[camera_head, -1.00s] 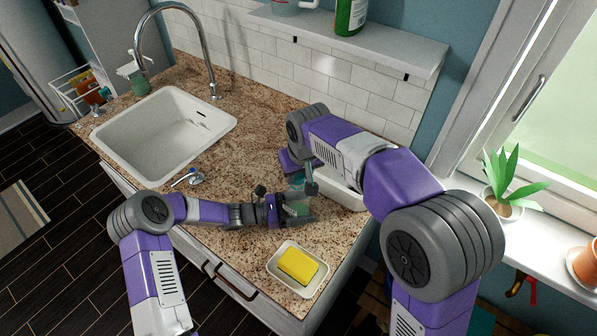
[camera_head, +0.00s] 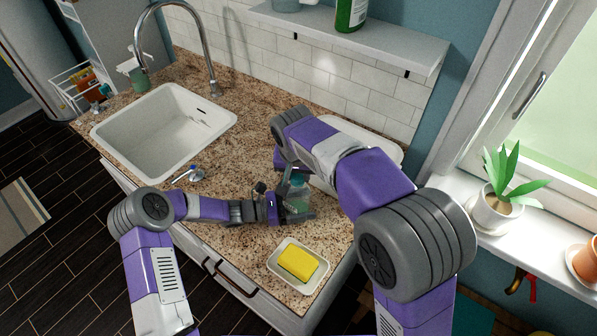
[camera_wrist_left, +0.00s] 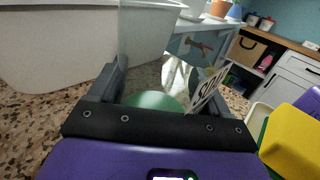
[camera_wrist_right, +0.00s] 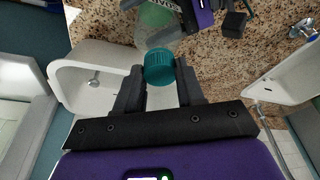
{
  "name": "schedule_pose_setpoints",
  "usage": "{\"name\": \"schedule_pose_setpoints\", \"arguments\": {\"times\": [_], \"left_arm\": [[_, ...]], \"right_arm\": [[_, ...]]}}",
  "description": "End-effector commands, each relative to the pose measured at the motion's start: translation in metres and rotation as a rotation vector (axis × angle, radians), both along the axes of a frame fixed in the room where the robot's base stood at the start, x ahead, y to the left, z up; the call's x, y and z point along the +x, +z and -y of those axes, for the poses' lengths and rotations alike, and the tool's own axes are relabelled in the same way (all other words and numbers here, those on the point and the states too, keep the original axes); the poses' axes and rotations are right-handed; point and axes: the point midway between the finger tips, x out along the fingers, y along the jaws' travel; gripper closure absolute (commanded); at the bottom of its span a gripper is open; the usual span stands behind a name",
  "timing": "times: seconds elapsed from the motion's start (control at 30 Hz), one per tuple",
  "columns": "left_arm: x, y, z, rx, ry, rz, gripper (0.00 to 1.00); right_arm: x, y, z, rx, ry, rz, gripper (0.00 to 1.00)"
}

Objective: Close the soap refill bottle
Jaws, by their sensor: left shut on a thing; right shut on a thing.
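The soap refill bottle (camera_head: 299,193), clear with green liquid, stands on the counter. My left gripper (camera_head: 292,207) is shut around its body. In the left wrist view the bottle's green liquid (camera_wrist_left: 154,100) and a "SOAP" label (camera_wrist_left: 207,90) show between the fingers. My right gripper (camera_wrist_right: 160,78) is shut on a teal cap (camera_wrist_right: 159,65). In the right wrist view the bottle (camera_wrist_right: 154,20) is just beyond the cap. I cannot tell whether the cap touches the bottle's mouth.
A yellow sponge (camera_head: 298,262) lies in a white dish (camera_head: 281,280) at the counter's front. A white tub (camera_head: 390,147) stands behind my right arm. The sink (camera_head: 120,140) is at left, with a small blue-topped metal item (camera_head: 196,174) near its front right.

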Motion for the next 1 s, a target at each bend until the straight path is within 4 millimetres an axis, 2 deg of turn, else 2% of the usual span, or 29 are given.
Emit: {"name": "schedule_pose_setpoints", "arguments": {"times": [0.37,1.0], "left_arm": [[0.0,0.0,0.0,0.001,0.0,0.001,1.0],[0.0,0.0,0.0,0.001,0.0,0.0,1.0]], "right_arm": [[0.004,0.0,-0.005,-0.006,-0.765,0.006,0.9],[0.013,-0.001,-0.003,-0.002,-2.223,0.001,0.9]]}}
